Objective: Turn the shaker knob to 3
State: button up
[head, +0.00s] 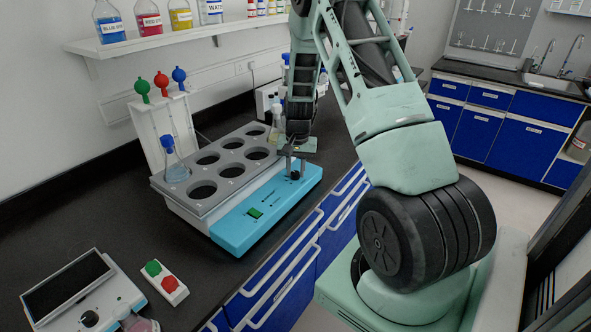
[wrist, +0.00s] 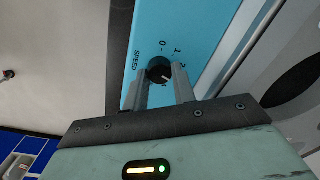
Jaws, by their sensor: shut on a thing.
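The shaker (head: 262,217) has a grey top plate with several round holes and a light blue front panel. Its small black knob (wrist: 158,71) sits on that panel beside the word SPEED, with a dial marked 0, 1 and further marks partly hidden by a finger. A white pointer mark on the knob faces to the right and slightly down in the wrist view, past the 1. My gripper (wrist: 160,84) has its two grey fingers on either side of the knob and is shut on it. In the head view my gripper (head: 291,160) is at the panel's far right end.
A flask (head: 176,168) with a blue stopper stands in a shaker hole, and another flask (head: 277,128) stands at its far end. A green switch (head: 255,213) is on the panel. A red and green button box (head: 167,283) lies on the dark bench.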

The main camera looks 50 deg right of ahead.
aim_at(298, 173)
jog(key=shift+m, duration=0.4)
jog(key=o, duration=1)
jog(key=r, duration=0.5)
jog(key=r+b, duration=0.1)
jog(key=r, duration=0.5)
jog(key=r+b, duration=0.1)
jog(key=r, duration=0.5)
jog(key=shift+s+d+r, duration=0.2)
jog(key=shift+s, duration=0.15)
